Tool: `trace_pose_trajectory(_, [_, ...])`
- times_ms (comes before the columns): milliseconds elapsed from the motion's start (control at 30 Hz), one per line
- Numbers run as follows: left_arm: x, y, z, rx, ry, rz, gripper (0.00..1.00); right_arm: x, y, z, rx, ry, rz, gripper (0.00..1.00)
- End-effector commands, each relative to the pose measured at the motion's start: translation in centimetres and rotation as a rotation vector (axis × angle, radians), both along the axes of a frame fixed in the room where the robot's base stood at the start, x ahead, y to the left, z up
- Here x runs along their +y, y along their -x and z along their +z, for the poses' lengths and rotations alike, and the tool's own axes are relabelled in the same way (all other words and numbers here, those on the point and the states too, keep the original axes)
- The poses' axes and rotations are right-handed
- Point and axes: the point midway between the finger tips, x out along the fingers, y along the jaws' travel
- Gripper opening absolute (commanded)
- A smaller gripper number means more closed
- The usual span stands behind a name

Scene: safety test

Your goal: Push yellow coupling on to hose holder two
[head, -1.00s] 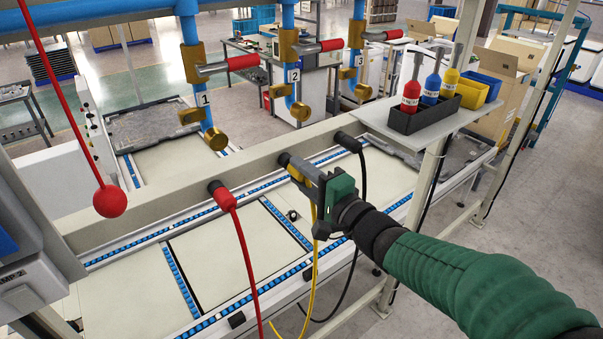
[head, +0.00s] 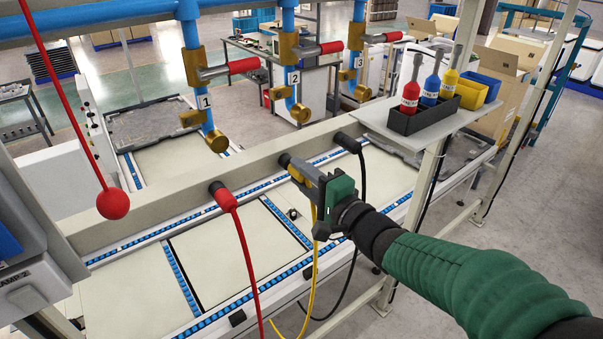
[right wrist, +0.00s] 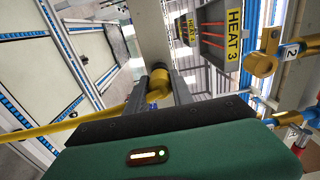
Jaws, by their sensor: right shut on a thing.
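My right gripper (head: 305,180) is at the middle holder on the beige beam, shut on the yellow coupling (head: 296,173). In the right wrist view the yellow coupling (right wrist: 158,84) sits between the two grey fingers, close to the beam. The dark hose holder (head: 284,160) shows at the coupling's far end; whether the coupling is fully seated on it cannot be told. The yellow hose (head: 313,262) hangs down from the coupling, and it also runs off to the left in the right wrist view (right wrist: 60,126). My left gripper is not in view.
A red hose (head: 244,255) and a black hose (head: 362,175) hang from the beam (head: 250,167) on either side. Blue pipes with brass valves numbered 1 to 3 stand behind. A shelf (head: 412,125) with bottles is at right. A red ball (head: 113,203) hangs at left.

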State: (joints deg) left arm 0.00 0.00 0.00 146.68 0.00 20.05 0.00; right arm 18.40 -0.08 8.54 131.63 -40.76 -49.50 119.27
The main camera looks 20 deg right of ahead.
Motion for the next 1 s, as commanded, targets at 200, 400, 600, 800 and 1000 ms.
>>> trace_pose_trajectory(200, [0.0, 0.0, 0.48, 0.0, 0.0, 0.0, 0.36, 0.0, 0.0, 0.07, 0.0, 0.001, 0.0, 0.0])
trace_pose_trajectory(400, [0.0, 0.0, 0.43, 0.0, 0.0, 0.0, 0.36, 0.0, 0.0, 0.04, -0.001, 0.001, 0.0, 0.0])
trace_pose_trajectory(600, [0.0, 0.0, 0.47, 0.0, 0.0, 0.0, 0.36, 0.09, -0.19, 0.07, -0.001, 0.001, 0.001, 0.0])
trace_pose_trajectory(800, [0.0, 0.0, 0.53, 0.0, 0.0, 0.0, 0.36, 0.25, -0.58, 0.03, 0.0, 0.001, 0.001, 0.0])
trace_pose_trajectory(1000, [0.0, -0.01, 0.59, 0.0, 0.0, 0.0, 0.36, 0.38, -0.96, 0.06, 0.0, 0.0, 0.001, 0.0])
